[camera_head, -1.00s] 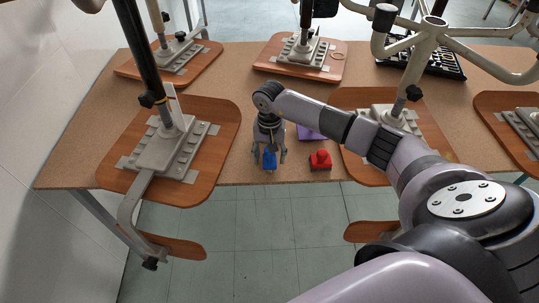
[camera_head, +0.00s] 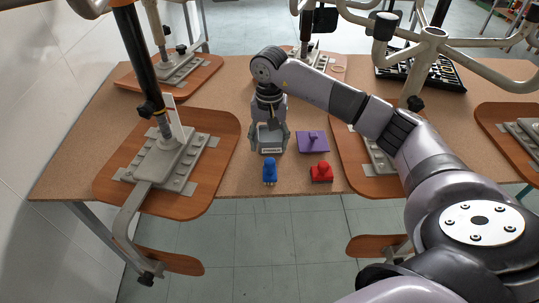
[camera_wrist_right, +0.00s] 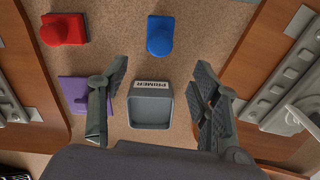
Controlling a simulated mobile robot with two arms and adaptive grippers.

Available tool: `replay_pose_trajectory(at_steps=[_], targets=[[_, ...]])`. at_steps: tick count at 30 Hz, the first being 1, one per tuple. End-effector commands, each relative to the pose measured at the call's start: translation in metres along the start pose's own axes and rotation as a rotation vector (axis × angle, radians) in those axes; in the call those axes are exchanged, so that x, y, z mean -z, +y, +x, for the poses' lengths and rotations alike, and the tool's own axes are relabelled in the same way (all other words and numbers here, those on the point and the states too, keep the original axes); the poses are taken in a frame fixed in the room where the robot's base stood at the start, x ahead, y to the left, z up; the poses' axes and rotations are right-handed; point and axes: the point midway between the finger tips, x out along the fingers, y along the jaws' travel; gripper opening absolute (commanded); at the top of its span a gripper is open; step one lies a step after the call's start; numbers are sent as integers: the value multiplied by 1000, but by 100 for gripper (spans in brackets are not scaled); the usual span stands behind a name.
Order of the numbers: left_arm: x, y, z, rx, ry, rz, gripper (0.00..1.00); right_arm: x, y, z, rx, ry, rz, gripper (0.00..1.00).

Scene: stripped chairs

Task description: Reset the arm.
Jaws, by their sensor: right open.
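My right gripper (camera_head: 269,140) hangs over the middle of the table, pointing down, its fingers spread. In the right wrist view the open gripper (camera_wrist_right: 158,105) has nothing between its pads at their height. A grey open box labelled "PRIMER" (camera_wrist_right: 151,108) stands on the table below, between the fingers in the picture; it also shows in the head view (camera_head: 269,149). A blue object with a rounded top (camera_head: 270,172) stands near the table's front edge, apart from the gripper. My left gripper is not in view.
A red knobbed block (camera_head: 321,172) stands near the front edge, and a purple one (camera_head: 313,142) lies behind it. Upturned chairs (camera_head: 165,165) rest on the table (camera_head: 228,101) on both sides. A black keyboard-like item (camera_head: 424,72) lies at the back right.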

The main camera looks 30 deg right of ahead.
Motion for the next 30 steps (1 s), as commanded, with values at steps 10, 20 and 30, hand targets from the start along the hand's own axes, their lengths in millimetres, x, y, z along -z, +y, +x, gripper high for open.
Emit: replay_pose_trajectory(at_steps=[10, 20, 30], targets=[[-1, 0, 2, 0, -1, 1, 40, 0, 1, -12, -1, -1, 1, 57], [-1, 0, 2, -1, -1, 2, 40, 0, 0, -11, -1, -1, 1, 57], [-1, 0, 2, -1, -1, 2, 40, -91, -101, 14, 382, -238, 78, 57]])
